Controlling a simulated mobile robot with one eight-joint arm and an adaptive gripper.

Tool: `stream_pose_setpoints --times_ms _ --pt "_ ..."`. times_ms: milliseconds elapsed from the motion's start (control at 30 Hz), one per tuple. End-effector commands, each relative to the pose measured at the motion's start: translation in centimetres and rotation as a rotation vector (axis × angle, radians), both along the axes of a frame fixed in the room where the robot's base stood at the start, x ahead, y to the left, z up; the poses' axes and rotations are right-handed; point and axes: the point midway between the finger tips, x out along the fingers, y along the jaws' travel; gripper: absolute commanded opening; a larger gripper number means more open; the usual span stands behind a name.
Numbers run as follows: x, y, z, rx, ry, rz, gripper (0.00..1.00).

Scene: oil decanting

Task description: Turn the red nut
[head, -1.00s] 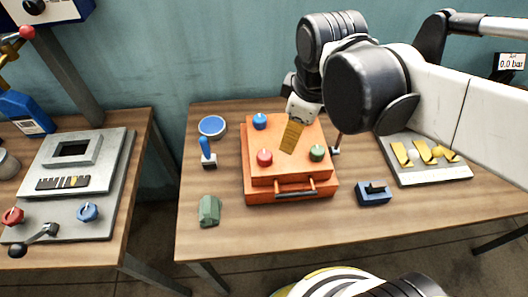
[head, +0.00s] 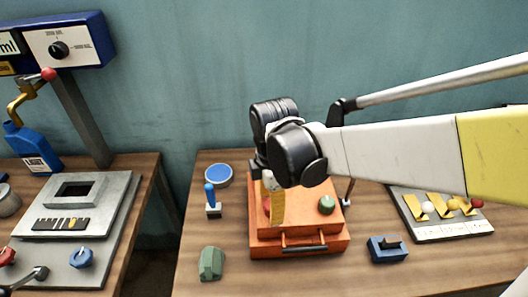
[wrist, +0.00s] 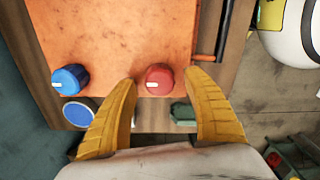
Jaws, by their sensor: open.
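The red nut (wrist: 160,79), with a white mark on its side, stands on the orange box (head: 325,236). The box also fills the upper part of the wrist view (wrist: 120,35). My gripper (wrist: 161,77) is open, with its yellow fingers apart on the left and right of the red nut in the wrist view. I cannot tell whether either finger touches it. In the head view my gripper (head: 277,218) points down over the left part of the box and hides most of the red nut.
A blue nut (wrist: 70,77) sits left of the red one in the wrist view. A green nut (head: 327,204) is on the box's right side. A blue-handled stamp (head: 211,198), a green block (head: 212,263) and a blue block (head: 388,249) stand around the box.

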Motion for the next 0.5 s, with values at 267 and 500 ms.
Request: stream_pose_setpoints --times_ms 267,500 --pt "0.01 -0.01 -1.07 0.0 0.0 -0.001 0.59" --pt "0.0 -0.01 -1.03 0.0 0.0 -0.001 0.3"
